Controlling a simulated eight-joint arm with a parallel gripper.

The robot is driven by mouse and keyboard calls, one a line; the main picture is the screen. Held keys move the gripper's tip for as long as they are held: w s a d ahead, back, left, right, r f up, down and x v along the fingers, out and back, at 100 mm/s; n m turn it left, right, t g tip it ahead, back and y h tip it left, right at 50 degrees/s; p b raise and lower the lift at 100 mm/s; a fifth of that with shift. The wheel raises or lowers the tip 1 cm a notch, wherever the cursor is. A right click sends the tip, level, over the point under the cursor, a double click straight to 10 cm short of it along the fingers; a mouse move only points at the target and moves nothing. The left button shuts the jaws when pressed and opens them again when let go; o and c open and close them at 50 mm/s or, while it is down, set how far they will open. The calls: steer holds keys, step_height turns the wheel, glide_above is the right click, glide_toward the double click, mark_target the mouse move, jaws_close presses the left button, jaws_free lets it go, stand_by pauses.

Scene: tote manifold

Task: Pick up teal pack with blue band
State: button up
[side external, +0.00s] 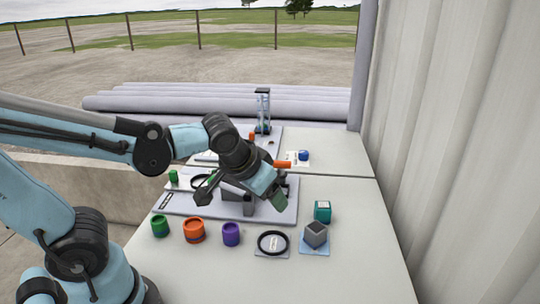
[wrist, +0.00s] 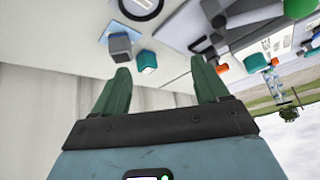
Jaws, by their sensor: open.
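A small teal pack (side external: 322,211) stands on the bench at the right, just behind a grey cube. My gripper (side external: 280,200) hangs above the bench to the left of the pack, tilted down toward the right. Its dark green fingers are spread apart in the wrist view (wrist: 160,82), with nothing held between them. The gripper is apart from the pack.
The grey cube (side external: 316,234) sits on a blue mat, beside a black ring (side external: 273,242). Purple (side external: 231,233), orange (side external: 194,230) and green (side external: 160,226) pots line the front. A grey fixture plate (side external: 185,206) lies under my gripper. A corrugated wall (side external: 450,130) rises at right.

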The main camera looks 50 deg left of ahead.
steer(key=w+d+f+n+y, duration=0.2)
steer(key=w+d+n+y, duration=0.15)
steer(key=w, duration=0.25)
steer(key=n+t+y, duration=0.3)
steer(key=n+y, duration=0.1)
glide_toward(324, 206)
steer(key=x, duration=0.3)
steer(key=shift+w+f, duration=0.1)
steer(key=shift+w, duration=0.15)
steer(key=shift+x, duration=2.8)
steer(key=shift+s+a, duration=0.15)
steer(key=c, duration=1.1)
